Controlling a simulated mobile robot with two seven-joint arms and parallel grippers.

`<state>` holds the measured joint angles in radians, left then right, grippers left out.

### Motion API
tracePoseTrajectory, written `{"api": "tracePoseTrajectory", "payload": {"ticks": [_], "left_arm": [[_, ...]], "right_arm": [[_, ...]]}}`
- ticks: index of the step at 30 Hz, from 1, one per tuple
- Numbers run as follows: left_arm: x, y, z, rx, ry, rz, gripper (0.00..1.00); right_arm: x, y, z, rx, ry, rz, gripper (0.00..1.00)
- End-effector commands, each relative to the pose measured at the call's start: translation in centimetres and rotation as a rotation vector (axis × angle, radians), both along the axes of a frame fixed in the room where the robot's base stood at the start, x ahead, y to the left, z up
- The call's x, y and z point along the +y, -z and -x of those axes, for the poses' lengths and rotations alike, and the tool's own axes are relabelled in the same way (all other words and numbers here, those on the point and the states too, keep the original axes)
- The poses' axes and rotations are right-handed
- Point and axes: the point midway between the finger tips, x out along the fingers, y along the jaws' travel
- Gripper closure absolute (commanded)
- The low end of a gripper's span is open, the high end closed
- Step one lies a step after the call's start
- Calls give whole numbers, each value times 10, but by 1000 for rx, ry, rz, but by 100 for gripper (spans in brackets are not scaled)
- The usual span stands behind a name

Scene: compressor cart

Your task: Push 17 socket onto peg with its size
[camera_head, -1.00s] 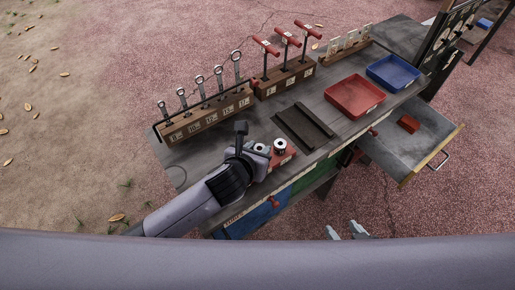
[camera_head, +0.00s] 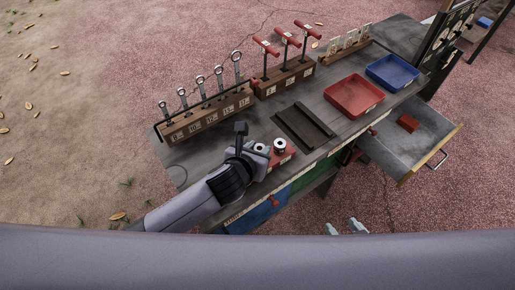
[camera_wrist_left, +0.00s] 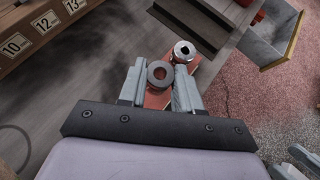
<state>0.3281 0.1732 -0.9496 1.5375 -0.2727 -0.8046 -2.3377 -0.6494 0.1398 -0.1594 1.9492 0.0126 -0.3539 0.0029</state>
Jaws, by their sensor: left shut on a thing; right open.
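My left gripper (camera_wrist_left: 161,88) is shut on a dark grey socket (camera_wrist_left: 160,74), a short ring with a hole in its top, in the left wrist view. The held socket is over the near end of a red peg base (camera_wrist_left: 192,83); whether it is seated on a peg underneath is hidden. A shiny silver socket (camera_wrist_left: 184,50) stands on the same base just beyond it; it also shows in the head view (camera_head: 280,146). No size label on the base is readable. My right gripper (camera_head: 345,228) is open and empty at the lower edge of the head view, away from the cart.
A wooden rack with wrenches (camera_head: 205,115) and one with red T-handles (camera_head: 285,78) stand along the back. A red tray (camera_head: 354,97), a blue tray (camera_head: 393,72) and an open drawer (camera_head: 425,130) are to the right. A dark slotted block (camera_head: 304,127) lies near the peg base.

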Motion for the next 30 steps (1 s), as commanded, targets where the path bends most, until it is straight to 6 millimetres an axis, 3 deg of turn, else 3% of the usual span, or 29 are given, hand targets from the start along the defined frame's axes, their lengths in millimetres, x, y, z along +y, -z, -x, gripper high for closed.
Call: {"api": "tracePoseTrajectory", "payload": {"ticks": [30], "left_arm": [[0,0,0,-1,0,0,99]], "right_arm": [[0,-8,0,0,0,0,45]]}}
